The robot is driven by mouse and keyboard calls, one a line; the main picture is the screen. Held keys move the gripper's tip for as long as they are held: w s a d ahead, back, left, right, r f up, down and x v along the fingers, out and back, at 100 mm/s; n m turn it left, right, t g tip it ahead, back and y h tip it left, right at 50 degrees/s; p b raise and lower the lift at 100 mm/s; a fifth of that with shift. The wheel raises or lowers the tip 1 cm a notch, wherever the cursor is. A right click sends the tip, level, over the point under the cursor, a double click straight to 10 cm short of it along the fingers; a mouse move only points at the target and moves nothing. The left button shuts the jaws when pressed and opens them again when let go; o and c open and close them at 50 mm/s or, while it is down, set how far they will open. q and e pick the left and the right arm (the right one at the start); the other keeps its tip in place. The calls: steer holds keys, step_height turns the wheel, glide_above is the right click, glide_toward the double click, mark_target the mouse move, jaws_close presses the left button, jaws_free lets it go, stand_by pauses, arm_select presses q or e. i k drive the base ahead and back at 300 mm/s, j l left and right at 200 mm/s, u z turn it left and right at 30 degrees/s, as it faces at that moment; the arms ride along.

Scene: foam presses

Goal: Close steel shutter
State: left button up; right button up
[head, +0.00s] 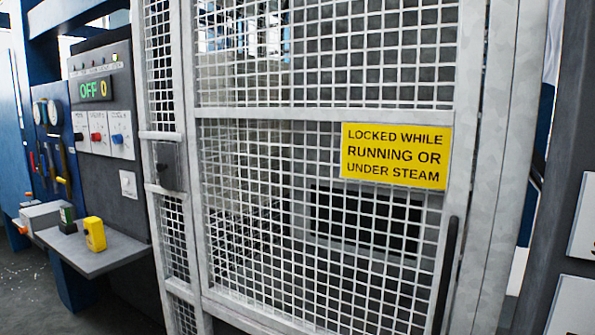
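A steel mesh door or gate (322,113) fills the middle of the head view. It stands upright, and its left edge lies along a narrow mesh panel (176,235). A grey latch box (167,166) sits at that edge. A black bar handle (446,272) runs along the right side. A yellow sign (396,156) on the mesh reads "LOCKED WHILE RUNNING OR UNDER STEAM". I cannot tell whether the latch is engaged. No other part is clearly a solid shutter. Neither gripper is in view.
A control panel (97,60) at the left shows "OFF 0". A small shelf (100,262) below it holds a yellow device (94,234). Behind the mesh is a dark rectangular opening (370,222). A dark panel (562,150) stands at the right.

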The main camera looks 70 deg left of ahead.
mark_target(166, 166)
steer(key=u, duration=2.65)
